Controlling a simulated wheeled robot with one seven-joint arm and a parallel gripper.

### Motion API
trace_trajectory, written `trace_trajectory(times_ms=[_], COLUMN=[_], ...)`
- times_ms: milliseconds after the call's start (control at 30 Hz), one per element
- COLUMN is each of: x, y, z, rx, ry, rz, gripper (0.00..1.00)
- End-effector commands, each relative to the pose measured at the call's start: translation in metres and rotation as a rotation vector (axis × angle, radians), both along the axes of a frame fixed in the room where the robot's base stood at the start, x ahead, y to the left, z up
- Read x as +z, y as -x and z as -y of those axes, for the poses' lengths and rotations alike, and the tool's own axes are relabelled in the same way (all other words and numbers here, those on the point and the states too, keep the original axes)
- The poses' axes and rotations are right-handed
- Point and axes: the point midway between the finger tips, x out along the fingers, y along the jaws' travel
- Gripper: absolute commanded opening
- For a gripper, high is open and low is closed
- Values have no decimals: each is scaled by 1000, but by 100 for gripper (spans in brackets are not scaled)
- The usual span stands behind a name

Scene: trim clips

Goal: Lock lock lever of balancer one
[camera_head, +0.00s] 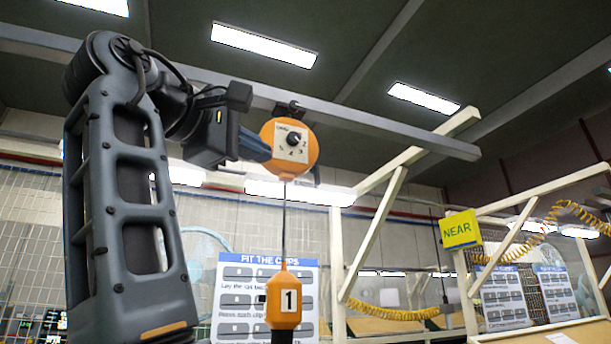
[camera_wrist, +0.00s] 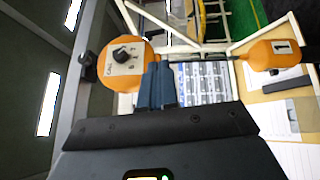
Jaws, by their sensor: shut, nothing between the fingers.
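Balancer one is a round orange body (camera_head: 308,160) with a black dial knob (camera_head: 293,139) on a pale numbered plate, hanging from a grey beam. It also shows at the left in the wrist view (camera_wrist: 103,75). A cable runs down to an orange handle (camera_head: 283,318) marked 1. A small dark piece (camera_head: 317,175) shows at the body's lower right edge; I cannot tell if it is the lock lever. My gripper (camera_head: 264,152) is shut and empty, its fingertips at the body's left side. In the wrist view my gripper (camera_wrist: 160,68) overlaps the body's edge; contact is unclear.
The grey overhead beam (camera_head: 400,132) runs just above the balancer. A white frame (camera_head: 338,250) stands to the right, with a yellow NEAR sign (camera_head: 461,230) and yellow coiled hoses (camera_head: 385,314). An instruction board (camera_head: 240,270) stands behind the cable.

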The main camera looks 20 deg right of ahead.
Motion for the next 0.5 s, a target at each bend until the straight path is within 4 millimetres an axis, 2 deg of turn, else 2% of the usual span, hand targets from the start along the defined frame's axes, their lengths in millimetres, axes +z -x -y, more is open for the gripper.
trace_trajectory(times_ms=[267, 500], x=[0, 5], y=[-2, -20], z=[3, 30], rx=[0, -2], ry=[0, -1], rz=[0, 0], gripper=[0, 0])
